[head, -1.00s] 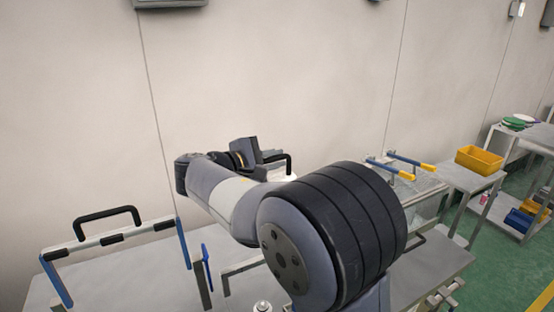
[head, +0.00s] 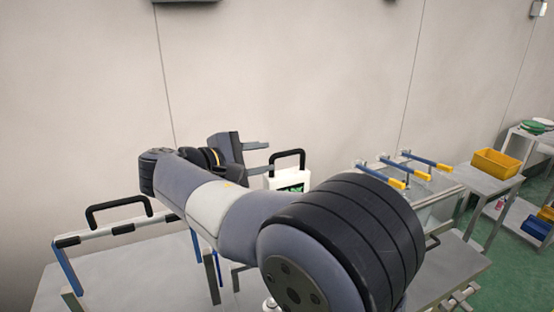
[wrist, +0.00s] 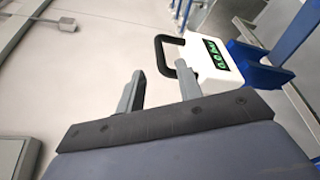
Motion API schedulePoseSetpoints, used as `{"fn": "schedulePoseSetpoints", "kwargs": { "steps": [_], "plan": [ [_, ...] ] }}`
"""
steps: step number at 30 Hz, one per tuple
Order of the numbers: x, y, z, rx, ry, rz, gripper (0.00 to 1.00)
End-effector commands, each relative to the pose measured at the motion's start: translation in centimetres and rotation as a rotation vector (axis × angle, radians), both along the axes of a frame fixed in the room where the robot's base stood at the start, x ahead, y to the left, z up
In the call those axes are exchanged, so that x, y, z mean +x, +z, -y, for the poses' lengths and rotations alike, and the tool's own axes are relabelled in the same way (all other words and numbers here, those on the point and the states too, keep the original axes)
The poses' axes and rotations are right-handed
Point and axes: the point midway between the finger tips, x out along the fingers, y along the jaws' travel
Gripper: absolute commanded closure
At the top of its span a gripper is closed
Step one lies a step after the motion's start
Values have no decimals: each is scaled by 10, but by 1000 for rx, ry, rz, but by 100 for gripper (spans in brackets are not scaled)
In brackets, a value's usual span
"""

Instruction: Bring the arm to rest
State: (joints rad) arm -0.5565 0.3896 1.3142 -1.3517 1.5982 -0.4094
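My arm crosses the middle of the head view and ends in my gripper (head: 268,157), raised above the bench. Its two grey fingers point right and stand apart with nothing between them. The wrist view also shows my gripper (wrist: 160,84) open and empty. A white device (head: 290,178) with a black handle and a green display is beyond my arm, just right of and below the fingers in the head view. The device also shows in the wrist view (wrist: 208,50), past the fingertips, and I see no contact with it.
A metal bench (head: 130,275) spreads below my arm, with a black-handled frame (head: 120,229) at left. Blue bars with yellow ends (head: 408,172) stand at right. Farther right is a side table with a yellow bin (head: 495,162). The wall behind is bare.

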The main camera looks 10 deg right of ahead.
Motion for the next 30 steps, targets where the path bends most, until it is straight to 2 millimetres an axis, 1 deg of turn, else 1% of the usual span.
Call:
{"fn": "schedulePoseSetpoints", "kwargs": {
  "steps": [1,3,6,18,20,23,30],
  "plan": [
    [-3,0,-8,0,2,0,66],
    [-7,3,-14,0,2,0,66],
    [-10,4,-19,0,0,0,66],
    [-11,5,-19,0,-1,-1,66],
    [-9,5,-16,-1,-2,-1,66],
    [-4,3,-7,-1,-4,-1,66],
    [16,-6,31,-1,-6,-4,66]
  ]
}}
